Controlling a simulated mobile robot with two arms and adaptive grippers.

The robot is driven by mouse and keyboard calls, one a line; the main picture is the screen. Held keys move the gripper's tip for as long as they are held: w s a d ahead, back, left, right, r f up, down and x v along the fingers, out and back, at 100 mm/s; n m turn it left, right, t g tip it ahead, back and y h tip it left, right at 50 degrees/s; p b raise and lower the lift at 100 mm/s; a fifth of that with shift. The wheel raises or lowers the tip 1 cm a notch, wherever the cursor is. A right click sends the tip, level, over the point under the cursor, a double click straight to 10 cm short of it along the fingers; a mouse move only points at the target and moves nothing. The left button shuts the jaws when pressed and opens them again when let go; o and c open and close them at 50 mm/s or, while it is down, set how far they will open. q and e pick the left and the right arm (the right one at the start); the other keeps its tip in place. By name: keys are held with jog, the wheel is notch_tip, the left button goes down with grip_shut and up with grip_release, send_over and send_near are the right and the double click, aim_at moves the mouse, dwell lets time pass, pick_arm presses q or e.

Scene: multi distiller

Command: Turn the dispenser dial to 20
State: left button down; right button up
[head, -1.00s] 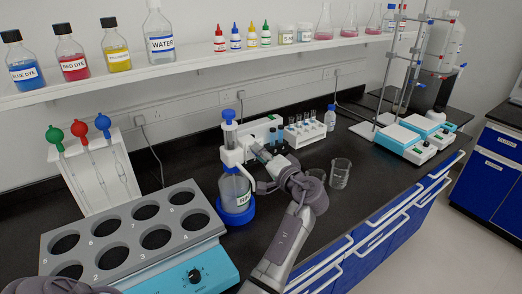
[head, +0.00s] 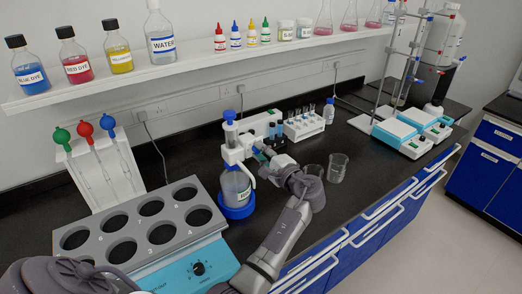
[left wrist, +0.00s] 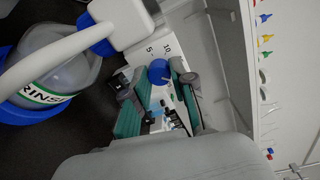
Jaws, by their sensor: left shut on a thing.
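The dispenser stands on the dark bench, its white head (head: 233,153) and blue plunger (head: 229,117) on top of a RINSE bottle (head: 236,187). In the left wrist view the blue dial (left wrist: 159,71) sits on the white scale face, where 10 and 5 are readable. My left gripper (head: 262,156) is at the right side of the dispenser head. In the left wrist view its fingers (left wrist: 160,88) are shut on the dial, one on each side. The dial's pointer and the 20 mark cannot be made out. My right gripper is not in view.
A grey block with several round holes (head: 131,230) stands left of the dispenser. A small tube rack (head: 304,124) is behind my gripper, and beakers (head: 337,168) stand just right of it. A shelf of bottles (head: 200,72) runs above the bench.

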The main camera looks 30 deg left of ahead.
pick_arm(q)
jog(key=shift+r, duration=0.1)
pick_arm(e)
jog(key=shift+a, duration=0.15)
pick_arm(q)
jog(key=c, duration=1)
grip_release()
jog(key=shift+w, duration=0.1)
